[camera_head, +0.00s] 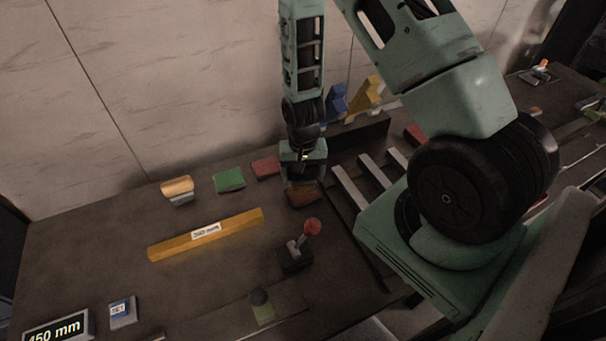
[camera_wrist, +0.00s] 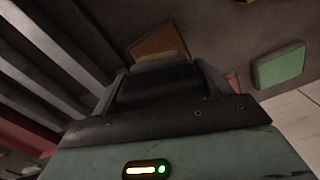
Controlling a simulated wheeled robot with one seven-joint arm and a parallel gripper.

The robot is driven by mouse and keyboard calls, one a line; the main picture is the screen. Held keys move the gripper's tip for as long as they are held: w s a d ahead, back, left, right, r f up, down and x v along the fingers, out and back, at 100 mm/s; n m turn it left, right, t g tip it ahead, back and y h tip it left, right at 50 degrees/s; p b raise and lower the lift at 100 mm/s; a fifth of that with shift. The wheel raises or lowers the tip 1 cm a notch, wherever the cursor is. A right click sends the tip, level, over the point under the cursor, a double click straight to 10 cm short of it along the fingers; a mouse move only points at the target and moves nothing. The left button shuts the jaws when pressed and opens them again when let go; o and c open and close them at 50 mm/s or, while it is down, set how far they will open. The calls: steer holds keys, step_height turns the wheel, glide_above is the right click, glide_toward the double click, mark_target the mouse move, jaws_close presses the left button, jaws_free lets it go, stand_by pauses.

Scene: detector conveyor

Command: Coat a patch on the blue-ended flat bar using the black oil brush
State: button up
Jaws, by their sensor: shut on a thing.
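My gripper (camera_head: 303,178) is at the back middle of the table, pointing down, just above a brown block. In the wrist view its jaws are shut on a dark block (camera_wrist: 160,85), which looks like the black oil brush, with a tan strip at its far edge. The brown block (camera_head: 305,197) lies beyond that strip in the wrist view (camera_wrist: 160,42); I cannot tell whether they touch. Several pale grey flat bars (camera_head: 351,188) lie side by side to the right of my gripper. I cannot make out a blue end on any of them.
Red (camera_head: 265,166) and green (camera_head: 229,180) blocks and a tan-topped piece (camera_head: 177,187) lie left of my gripper. A long yellow bar (camera_head: 207,234), a red-knobbed lever (camera_head: 312,227) and a display (camera_head: 58,328) are nearer. Blue (camera_head: 335,106) and yellow (camera_head: 363,97) pieces stand behind.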

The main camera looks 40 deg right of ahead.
steer(key=shift+r+p, duration=1.55)
steer(key=shift+r, duration=0.75)
